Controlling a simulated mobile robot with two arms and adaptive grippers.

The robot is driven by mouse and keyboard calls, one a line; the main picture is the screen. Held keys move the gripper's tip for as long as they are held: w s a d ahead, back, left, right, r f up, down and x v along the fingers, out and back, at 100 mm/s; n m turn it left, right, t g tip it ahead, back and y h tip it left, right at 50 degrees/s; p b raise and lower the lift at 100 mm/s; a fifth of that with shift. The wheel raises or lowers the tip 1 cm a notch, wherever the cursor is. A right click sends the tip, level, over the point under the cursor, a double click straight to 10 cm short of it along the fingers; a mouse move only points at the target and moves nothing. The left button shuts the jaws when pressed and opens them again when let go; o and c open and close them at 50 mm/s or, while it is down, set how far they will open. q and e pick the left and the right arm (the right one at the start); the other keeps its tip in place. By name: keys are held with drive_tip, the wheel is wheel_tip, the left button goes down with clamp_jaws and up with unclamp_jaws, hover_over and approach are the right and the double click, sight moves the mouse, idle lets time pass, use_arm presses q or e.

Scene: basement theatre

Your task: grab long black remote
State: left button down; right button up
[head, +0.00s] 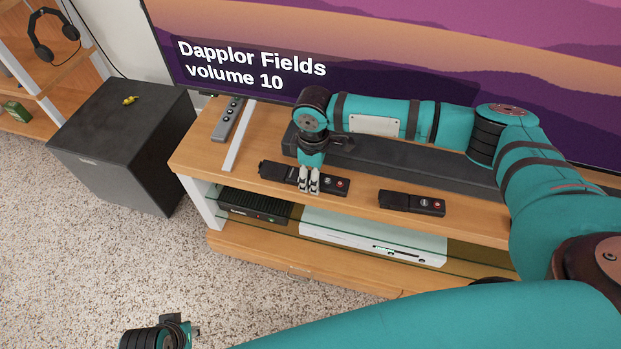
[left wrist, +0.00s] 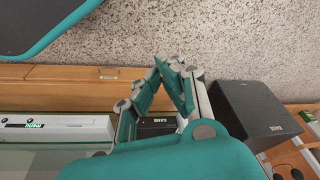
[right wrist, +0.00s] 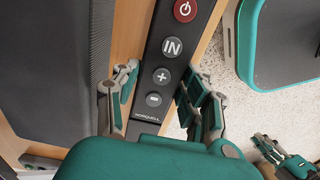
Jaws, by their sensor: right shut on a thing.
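The long black remote (head: 276,173) lies across the front of the wooden TV stand's top, in front of the soundbar. My right gripper (head: 309,185) comes down over its middle and is shut on it. In the right wrist view the remote (right wrist: 167,60) runs between the two fingers (right wrist: 155,88), with a red power button, an IN button, plus and minus showing. In the head view the fingers hide part of the remote. My left gripper (left wrist: 175,68) is off the stand over the floor side, its fingertips drawn together with nothing seen between them.
A second black remote (head: 411,203) lies to the right on the stand (head: 200,150). A grey remote (head: 227,119) lies at the left end, beside a white strip (head: 239,137). The soundbar (head: 400,160) and TV (head: 350,50) are close behind. A black speaker (head: 120,140) stands left.

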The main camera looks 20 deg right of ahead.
drive_tip(key=shift+c, duration=0.7)
